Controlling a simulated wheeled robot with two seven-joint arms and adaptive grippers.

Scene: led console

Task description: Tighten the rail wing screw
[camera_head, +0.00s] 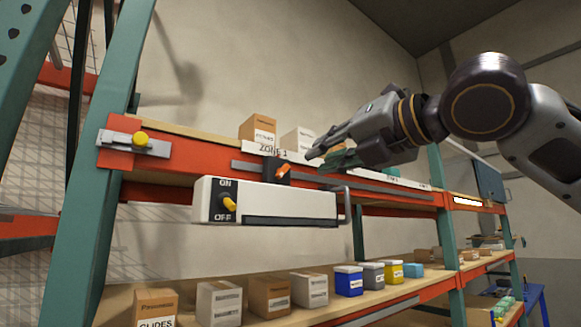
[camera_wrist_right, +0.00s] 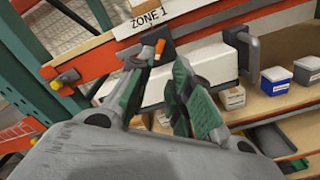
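An orange wing screw (camera_head: 284,171) sits on a dark block on the grey rail (camera_head: 247,166) along the orange shelf beam. The white console (camera_head: 275,203) hangs just below it, with a yellow switch (camera_head: 229,204) between ON and OFF labels. My right gripper (camera_head: 317,160) is at the right of the wing screw, apart from it, fingers pointing left. In the right wrist view, the right gripper (camera_wrist_right: 160,60) is open and empty, and the orange wing screw (camera_wrist_right: 159,49) shows beyond the gap between its fingertips. My left gripper is not in view.
A yellow knob (camera_head: 140,138) sits on a metal plate at the beam's left end. Cardboard boxes (camera_head: 257,128) stand on the shelf above, close to my right gripper. A grey handle (camera_head: 347,204) sticks out at the console's right end. Boxes and coloured bins (camera_head: 348,281) line the lower shelf.

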